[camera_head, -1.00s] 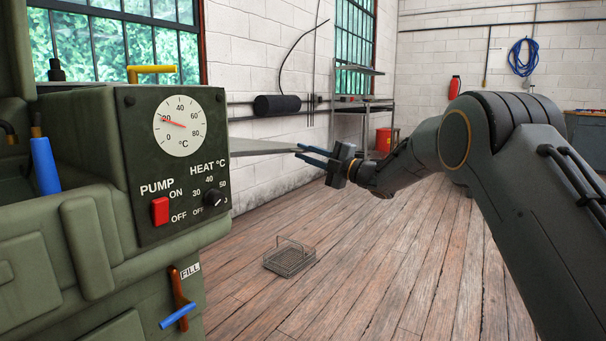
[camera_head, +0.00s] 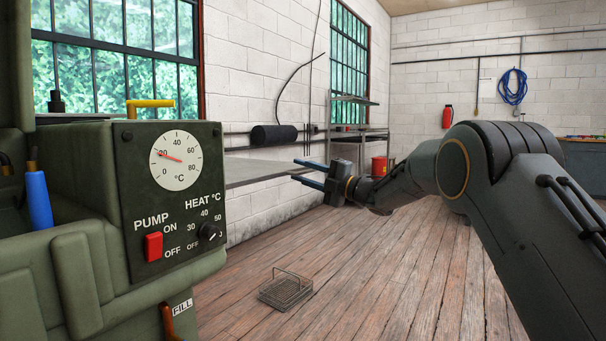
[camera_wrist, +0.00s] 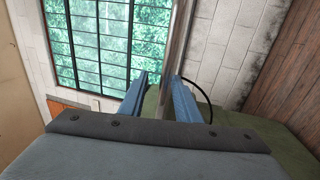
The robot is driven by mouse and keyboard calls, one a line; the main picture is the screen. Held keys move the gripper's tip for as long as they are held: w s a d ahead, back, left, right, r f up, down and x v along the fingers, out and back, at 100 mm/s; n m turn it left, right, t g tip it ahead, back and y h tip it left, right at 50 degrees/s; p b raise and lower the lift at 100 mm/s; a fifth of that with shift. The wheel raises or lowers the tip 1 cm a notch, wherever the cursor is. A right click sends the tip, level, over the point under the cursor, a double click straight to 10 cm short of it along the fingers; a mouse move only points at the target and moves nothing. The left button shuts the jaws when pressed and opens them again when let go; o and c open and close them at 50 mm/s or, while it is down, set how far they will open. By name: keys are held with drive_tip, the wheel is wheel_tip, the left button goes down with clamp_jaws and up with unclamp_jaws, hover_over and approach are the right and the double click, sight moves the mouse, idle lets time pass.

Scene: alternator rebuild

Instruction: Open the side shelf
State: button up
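The side shelf (camera_head: 262,172) is a flat grey panel that sticks out level from the right side of the green machine (camera_head: 90,235) in the head view. My gripper (camera_head: 308,173) is at its outer end, with the two blue fingers apart. In the wrist view, my gripper (camera_wrist: 158,92) shows its fingers spread, with a narrow grey metal strip (camera_wrist: 178,45) running up between them, apparently the shelf edge. Whether the fingers touch it is hard to tell.
The machine's panel has a dial (camera_head: 175,160) and a red pump switch (camera_head: 153,246). A wire basket (camera_head: 286,291) lies on the wooden floor. A metal rack (camera_head: 358,140) and a red bin (camera_head: 379,166) stand behind my gripper.

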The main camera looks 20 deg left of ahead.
idle(0.3)
drive_tip(key=shift+d, duration=0.15)
drive_tip(key=p+v, duration=0.2)
drive_tip(key=v, duration=0.5)
drive_tip(key=shift+d, duration=0.2)
drive_tip(key=shift+s+f, duration=0.1)
